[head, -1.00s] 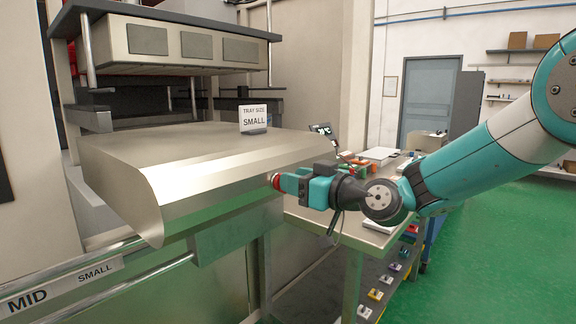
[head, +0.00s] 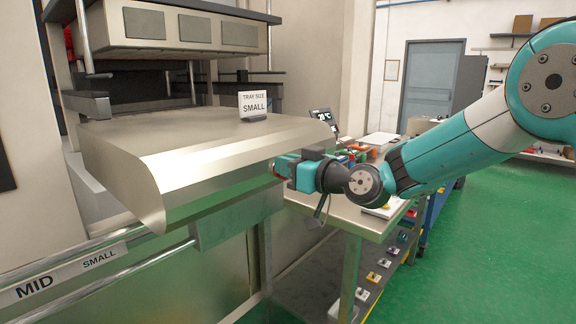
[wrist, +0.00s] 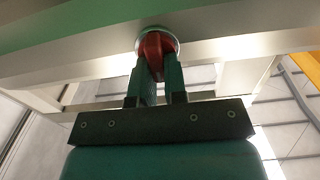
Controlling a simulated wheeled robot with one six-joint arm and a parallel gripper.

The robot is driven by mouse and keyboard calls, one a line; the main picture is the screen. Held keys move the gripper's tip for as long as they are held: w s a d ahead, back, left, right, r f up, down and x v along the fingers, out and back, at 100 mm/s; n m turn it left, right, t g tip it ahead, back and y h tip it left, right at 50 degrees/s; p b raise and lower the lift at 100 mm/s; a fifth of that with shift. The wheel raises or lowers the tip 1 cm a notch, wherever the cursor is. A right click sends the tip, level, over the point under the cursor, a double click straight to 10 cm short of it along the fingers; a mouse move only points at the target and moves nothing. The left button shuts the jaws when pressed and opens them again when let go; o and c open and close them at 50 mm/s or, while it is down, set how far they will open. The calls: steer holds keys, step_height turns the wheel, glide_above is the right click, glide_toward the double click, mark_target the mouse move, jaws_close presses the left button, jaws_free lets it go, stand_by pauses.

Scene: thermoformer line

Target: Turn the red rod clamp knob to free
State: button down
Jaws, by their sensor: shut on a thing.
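The red rod clamp knob (wrist: 154,52) sits in a pale round collar on the underside edge of the machine in the wrist view. My gripper (wrist: 156,74) has one finger on each side of the knob and is shut on it. In the head view my gripper (head: 276,167) reaches left to the right end of the metal hood (head: 150,190). Only a sliver of red shows at the fingertips there. The knob's pointer or marks cannot be made out.
A "TRAY SIZE SMALL" card (head: 253,105) stands on the hood. A rail labelled MID and SMALL (head: 70,272) runs at the lower left. A steel table (head: 350,224) with items on it lies under my arm. Green floor at the right is clear.

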steer(key=shift+m, duration=0.3)
steer(key=shift+w+d+f+m+p, duration=0.15)
steer(key=shift+w+f+m, duration=0.1)
steer(key=shift+m, duration=2.6)
steer(key=shift+w+d+f+m+p, duration=0.15)
steer(key=shift+f+m, duration=0.15)
steer(key=shift+m, duration=2.6)
steer(key=shift+w+d+f+m+p, duration=0.15)
steer(key=shift+f+m, duration=0.1)
steer(key=shift+m, duration=2.6)
steer(key=c, duration=1.2)
jaws_free()
steer(key=shift+o, duration=0.2)
steer(key=b+v, duration=0.6)
steer(key=v, duration=1.1)
steer(key=shift+s+b, duration=0.2)
steer(key=shift+b, duration=0.1)
